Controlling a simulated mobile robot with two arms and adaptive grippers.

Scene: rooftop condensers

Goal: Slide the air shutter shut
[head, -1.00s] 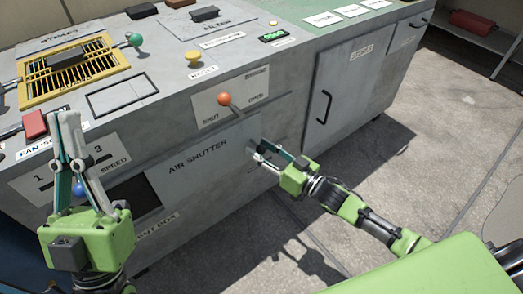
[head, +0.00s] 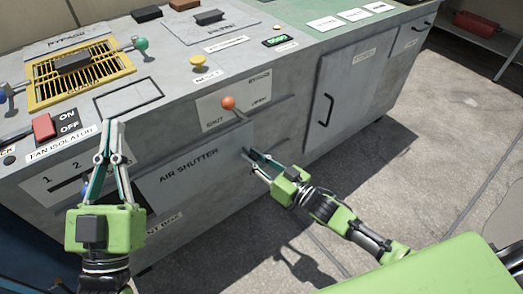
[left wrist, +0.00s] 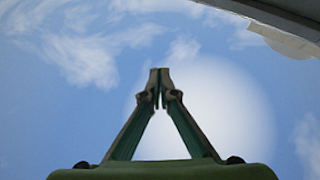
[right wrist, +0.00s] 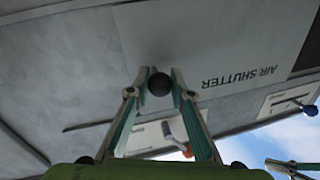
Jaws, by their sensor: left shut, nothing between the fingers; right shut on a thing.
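The air shutter (head: 190,175) is a flat grey panel lettered AIR SHUTTER on the cabinet's front face. It also shows in the right wrist view (right wrist: 215,40). My right gripper (head: 250,155) is at the panel's right end. In the right wrist view its fingers are shut on a round black knob (right wrist: 159,84) at the panel. My left gripper (head: 113,128) is shut and empty, raised in front of the cabinet's left part. It covers most of the area at the panel's left edge, where a dark sliver of opening shows. The left wrist view shows its fingertips together against the sky.
An orange-tipped lever (head: 228,103) on a plate marked SHUT and OPEN stands above the panel. A red fan isolator switch (head: 44,127), a yellow button (head: 198,62) and a yellow-framed grille (head: 80,75) are on the top. Open floor (head: 430,150) lies to the right.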

